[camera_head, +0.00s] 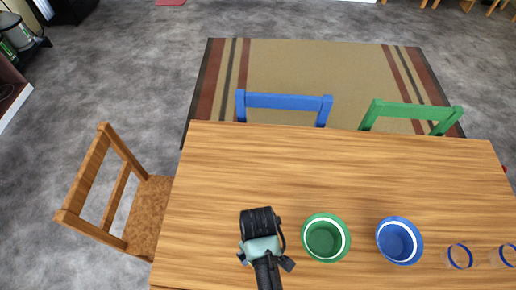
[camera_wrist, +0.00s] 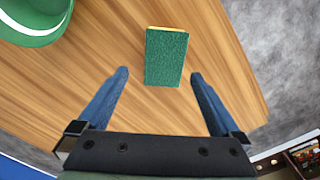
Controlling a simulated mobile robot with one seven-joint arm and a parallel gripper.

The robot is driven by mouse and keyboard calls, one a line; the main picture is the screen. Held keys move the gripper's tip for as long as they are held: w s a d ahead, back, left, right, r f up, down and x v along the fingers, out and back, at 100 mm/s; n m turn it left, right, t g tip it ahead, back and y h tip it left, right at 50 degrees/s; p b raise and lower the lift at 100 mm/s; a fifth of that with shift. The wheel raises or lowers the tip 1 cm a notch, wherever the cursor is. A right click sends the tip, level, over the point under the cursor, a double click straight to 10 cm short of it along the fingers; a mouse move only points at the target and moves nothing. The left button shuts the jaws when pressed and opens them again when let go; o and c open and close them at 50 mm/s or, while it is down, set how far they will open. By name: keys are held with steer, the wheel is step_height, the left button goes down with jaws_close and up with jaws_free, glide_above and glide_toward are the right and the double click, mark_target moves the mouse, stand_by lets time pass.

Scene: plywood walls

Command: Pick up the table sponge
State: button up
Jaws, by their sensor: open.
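The table sponge (camera_wrist: 166,57) is a green, rough-topped block with a thin yellow edge at its top side in the wrist view. It lies flat on the wooden table. My gripper (camera_wrist: 159,73) is open above the table, with one blue finger on each side of the sponge's lower part in the picture. Gaps show between both fingers and the sponge, and nothing is held. How high the fingertips are above the table is hard to tell. In the head view my arm is over the table's front left part, and I cannot make out the sponge there.
A green bowl (camera_head: 325,239) stands close by, to the right of my arm in the head view. A blue bowl (camera_head: 399,242) and clear blue-ringed glasses (camera_head: 459,256) are farther right. The wooden table (camera_head: 330,170) is clear behind them. Wooden, blue and green chairs surround it.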

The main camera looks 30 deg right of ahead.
steer(key=shift+s+a+f, duration=0.1)
steer(key=shift+s+f, duration=0.05)
steer(key=shift+f, duration=0.75)
steer(key=shift+s+a+f, duration=0.1)
steer(key=shift+s+f, duration=0.05)
steer(key=shift+f, duration=0.75)
steer(key=shift+s+a+f, duration=0.1)
steer(key=shift+s+f, duration=0.05)
steer(key=shift+f, duration=0.75)
steer(key=shift+c, duration=0.3)
steer(key=c, duration=1.4)
step_height(320, 180, up, 10)
steer(key=shift+r+p, duration=0.1)
steer(key=shift+p, duration=0.3)
